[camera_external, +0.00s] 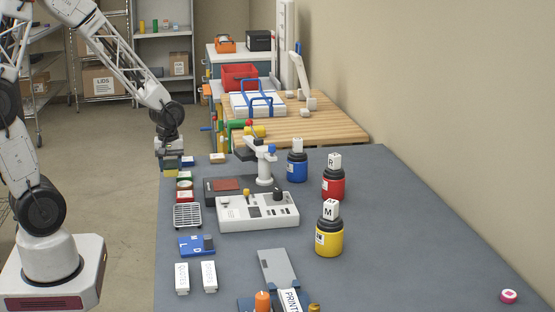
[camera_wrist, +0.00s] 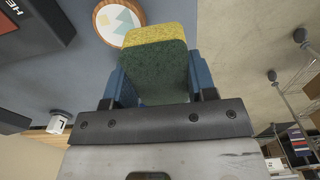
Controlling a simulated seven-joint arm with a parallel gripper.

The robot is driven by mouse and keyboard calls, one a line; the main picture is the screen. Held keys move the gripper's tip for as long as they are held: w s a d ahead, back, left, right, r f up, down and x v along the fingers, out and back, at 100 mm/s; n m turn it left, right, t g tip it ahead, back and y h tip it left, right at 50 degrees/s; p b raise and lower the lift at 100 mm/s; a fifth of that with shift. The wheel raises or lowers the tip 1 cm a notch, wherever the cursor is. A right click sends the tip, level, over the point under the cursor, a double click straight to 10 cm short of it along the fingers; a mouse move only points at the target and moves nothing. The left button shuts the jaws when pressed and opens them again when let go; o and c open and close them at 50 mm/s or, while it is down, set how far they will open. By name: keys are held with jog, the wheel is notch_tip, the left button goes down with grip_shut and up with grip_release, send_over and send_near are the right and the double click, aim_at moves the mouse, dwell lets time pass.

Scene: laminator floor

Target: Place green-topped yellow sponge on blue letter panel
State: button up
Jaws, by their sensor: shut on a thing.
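My gripper (camera_external: 171,153) is above the far left edge of the grey table. It is shut on the green-topped yellow sponge (camera_external: 171,166). In the wrist view the sponge (camera_wrist: 160,36) sits between the two blue fingers (camera_wrist: 160,82), with its dark green face towards the camera and a yellow band along its far edge. The blue letter panel (camera_external: 188,247) lies flat nearer the front on the left of the table, well apart from my gripper. It bears white letters, and a dark piece covers its right part.
Blue (camera_external: 297,168), red (camera_external: 333,186) and yellow (camera_external: 329,240) jars stand to the right. The right side of the table is mostly clear.

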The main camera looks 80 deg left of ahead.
jog(key=shift+d, duration=0.1)
jog(key=shift+w+d, duration=0.1)
jog(key=shift+d, duration=0.4)
jog(key=d+m, duration=0.1)
jog(key=d, duration=0.1)
jog(key=d+m, duration=0.1)
jog(key=d, duration=0.2)
jog(key=d+m, duration=0.2)
jog(key=d, duration=0.1)
jog(key=shift+w+d+r, duration=0.15)
jog(key=shift+d+r, duration=0.05)
jog(key=shift+r, duration=0.2)
jog(key=d+m, duration=0.1)
jog(key=d, duration=0.2)
jog(key=s+d+m, duration=0.1)
jog(key=d, duration=0.2)
jog(key=d+m, duration=0.2)
jog(key=d, duration=0.1)
jog(key=shift+s+r, duration=0.25)
jog(key=shift+s, duration=0.1)
jog(key=s+d+m, duration=0.5)
jog(key=d, duration=0.3)
jog(key=s+d+m, duration=0.5)
jog(key=d, duration=0.3)
jog(key=shift+s, duration=0.35)
jog(key=shift+w, duration=0.15)
send_over(185, 245)
jog(key=shift+a+f, duration=0.1)
jog(key=shift+f, duration=0.6)
